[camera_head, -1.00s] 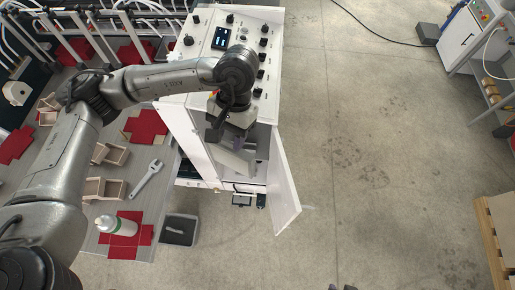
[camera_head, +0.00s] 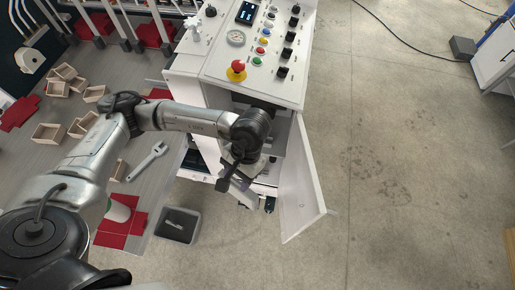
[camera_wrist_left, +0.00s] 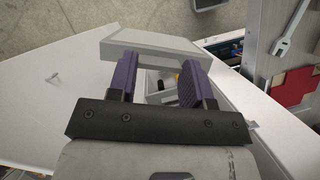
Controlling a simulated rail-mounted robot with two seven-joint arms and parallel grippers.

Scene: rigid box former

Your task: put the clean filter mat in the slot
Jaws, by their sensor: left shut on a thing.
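My left gripper (camera_wrist_left: 160,80) has purple fingers and is shut on a pale grey slab, the filter mat (camera_wrist_left: 150,45), which shows at the fingertips in the left wrist view. In the head view the left gripper (camera_head: 238,182) is in front of the white machine's open compartment, and a pale part of the mat (camera_head: 241,197) shows below it. The machine's white door (camera_head: 300,190) stands open to the right of the gripper. The slot itself cannot be made out; my arm and wrist cover much of the compartment. My right gripper is not in view.
The machine's control panel (camera_head: 262,40) with buttons and knobs is above the compartment. The floor right of the door is clear.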

